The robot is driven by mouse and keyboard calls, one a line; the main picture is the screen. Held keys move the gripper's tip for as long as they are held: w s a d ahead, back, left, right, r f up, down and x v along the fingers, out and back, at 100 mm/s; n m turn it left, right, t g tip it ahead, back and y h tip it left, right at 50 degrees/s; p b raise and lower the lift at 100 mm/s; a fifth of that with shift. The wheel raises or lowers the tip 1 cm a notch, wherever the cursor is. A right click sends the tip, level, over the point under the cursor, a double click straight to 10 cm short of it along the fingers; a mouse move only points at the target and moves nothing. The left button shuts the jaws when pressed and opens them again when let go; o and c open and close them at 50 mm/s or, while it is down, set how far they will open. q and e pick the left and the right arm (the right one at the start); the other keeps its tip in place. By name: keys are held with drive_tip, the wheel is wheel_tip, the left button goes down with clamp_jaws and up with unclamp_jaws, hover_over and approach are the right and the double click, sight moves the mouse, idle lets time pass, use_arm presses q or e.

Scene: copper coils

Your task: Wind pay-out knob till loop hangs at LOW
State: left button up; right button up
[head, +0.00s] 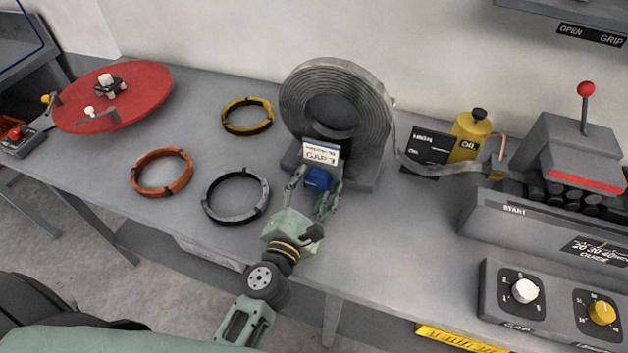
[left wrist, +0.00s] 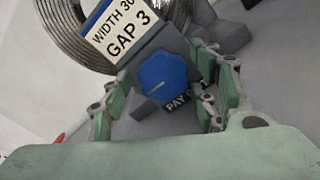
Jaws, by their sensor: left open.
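The blue pay-out knob (head: 317,179) sits at the foot of the grey coil stand, below a white card reading GAP 3. In the left wrist view the knob (left wrist: 162,82) shows a pale pointer line, with a partly covered PAY OUT label beside it. My left gripper (head: 311,193) is open, its fingers on either side of the knob; I cannot tell if they touch it. The metal strip loop (head: 432,168) sags slightly between the upright coil (head: 295,100) and the feed machine at right. I cannot make out a LOW mark. My right gripper is not in view.
Yellow (head: 247,131), orange (head: 135,170) and grey (head: 264,204) rings lie left of the coil. A yellow oil can (head: 470,135) and black sign (head: 428,146) stand behind the strip. The feed machine (head: 480,215) and dial box (head: 490,310) fill the right side.

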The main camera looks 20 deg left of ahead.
use_arm(q)
drive_tip(key=shift+w, duration=0.1)
drive_tip(key=shift+c, duration=0.5)
drive_tip(key=c, duration=1)
drive_tip(key=shift+r, duration=0.1)
drive_tip(key=m, duration=0.1)
drive_tip(key=m+p, duration=0.1)
drive_tip(key=m, duration=0.2)
drive_tip(key=shift+w+r+m+p, duration=0.1)
drive_tip(key=shift+r+m+p, duration=0.15)
drive_tip(key=shift+m+p, duration=0.15)
drive_tip(key=m+p, duration=0.2)
drive_tip(key=m, duration=0.4)
drive_tip(key=shift+d+p, duration=0.15)
drive_tip(key=shift+p, duration=0.25)
